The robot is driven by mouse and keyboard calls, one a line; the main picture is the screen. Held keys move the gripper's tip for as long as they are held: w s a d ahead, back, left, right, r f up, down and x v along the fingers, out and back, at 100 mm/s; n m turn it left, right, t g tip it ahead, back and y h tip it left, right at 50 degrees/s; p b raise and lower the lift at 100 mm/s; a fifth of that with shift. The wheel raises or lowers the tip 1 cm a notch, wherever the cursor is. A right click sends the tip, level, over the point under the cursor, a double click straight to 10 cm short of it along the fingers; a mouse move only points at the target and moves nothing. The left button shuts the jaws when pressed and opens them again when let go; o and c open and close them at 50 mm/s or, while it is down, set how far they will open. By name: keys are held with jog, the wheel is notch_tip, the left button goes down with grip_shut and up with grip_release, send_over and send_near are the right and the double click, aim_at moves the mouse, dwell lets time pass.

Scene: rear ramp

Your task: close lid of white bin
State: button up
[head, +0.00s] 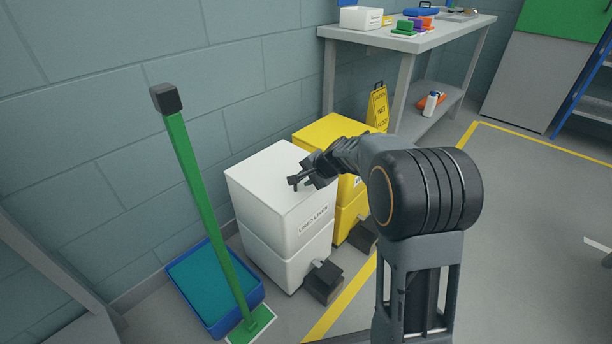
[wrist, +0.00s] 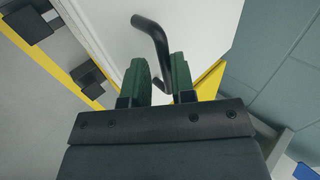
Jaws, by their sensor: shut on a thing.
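The white bin (head: 288,225) stands on the floor by the wall, with dark lettering on its front. Its lid (head: 262,175) is the flat white top; I see no open gap along its visible edges. In the wrist view the white surface (wrist: 205,25) carries a bent black handle (wrist: 150,35). My gripper (head: 297,183) is at the top of the bin, near its right side. In the wrist view its green fingers (wrist: 159,80) stand on either side of the handle and are shut on it. The handle's lower end is partly hidden between the fingers.
A yellow bin (head: 330,130) stands close behind and to the right. Dark pedals (head: 323,282) stick out in front. A green-handled tool (head: 205,200) and a blue tray (head: 190,290) are at left. A wet-floor sign (head: 377,107) stands by the table (head: 420,42).

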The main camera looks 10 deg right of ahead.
jog(key=shift+o, duration=1.1)
jog(key=f, duration=0.2)
jog(key=shift+s+d+f, duration=0.25)
jog(key=shift+d+f, duration=0.05)
jog(key=shift+r, duration=0.2)
jog(key=shift+s+r, duration=0.1)
jog(key=shift+r, duration=0.15)
jog(key=p+v, duration=0.1)
jog(key=v, duration=0.3)
jog(key=p+v, duration=0.2)
jog(key=v, duration=0.3)
jog(key=p+v, duration=0.2)
jog(key=v, duration=0.3)
jog(key=shift+w+a+r, duration=0.15)
jog(key=shift+w+r, duration=0.1)
jog(key=shift+w, duration=0.15)
